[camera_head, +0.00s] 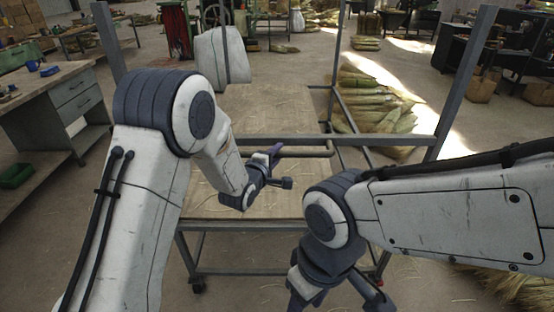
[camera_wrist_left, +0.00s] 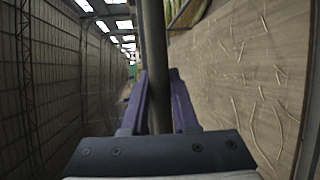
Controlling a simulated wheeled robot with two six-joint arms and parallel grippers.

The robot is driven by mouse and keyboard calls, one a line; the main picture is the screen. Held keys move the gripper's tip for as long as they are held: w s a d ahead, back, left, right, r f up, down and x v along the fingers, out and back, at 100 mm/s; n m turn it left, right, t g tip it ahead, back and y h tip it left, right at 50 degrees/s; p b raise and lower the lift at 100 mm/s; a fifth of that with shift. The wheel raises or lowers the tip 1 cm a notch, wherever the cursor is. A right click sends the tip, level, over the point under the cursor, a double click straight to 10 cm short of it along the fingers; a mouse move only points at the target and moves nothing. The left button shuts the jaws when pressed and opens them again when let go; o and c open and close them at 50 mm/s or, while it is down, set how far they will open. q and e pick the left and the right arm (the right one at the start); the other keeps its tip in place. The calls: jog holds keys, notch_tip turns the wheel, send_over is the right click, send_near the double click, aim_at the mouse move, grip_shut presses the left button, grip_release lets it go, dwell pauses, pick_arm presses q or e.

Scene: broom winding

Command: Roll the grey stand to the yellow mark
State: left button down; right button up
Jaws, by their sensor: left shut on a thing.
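The grey stand (camera_head: 463,85) is a wheeled metal frame with tall posts, a cross rail and a flat wooden deck (camera_head: 280,203), right in front of me in the head view. A horizontal handle bar (camera_head: 310,150) sticks out on my side. My left gripper (camera_head: 274,154) is shut on this bar. In the left wrist view the bar (camera_wrist_left: 152,50) runs between the purple fingers of the left gripper (camera_wrist_left: 157,80). My right gripper (camera_head: 345,290) hangs low at the bottom edge, away from the bar, its fingers partly cut off. No yellow mark shows in either view.
A workbench with drawers (camera_head: 78,92) stands close on the left. Bundles of straw (camera_head: 375,100) lie on the floor beyond the stand, right of its middle. A pale wrapped bale (camera_head: 220,58) is behind it. More straw (camera_head: 500,285) lies at the lower right.

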pick_arm(q)
jog(key=c, duration=0.7)
grip_release()
jog(key=shift+s, duration=0.1)
jog(key=b+v, duration=0.1)
jog(key=v, duration=0.9)
jog(key=shift+s+a+r, duration=0.15)
jog(key=shift+s, duration=0.1)
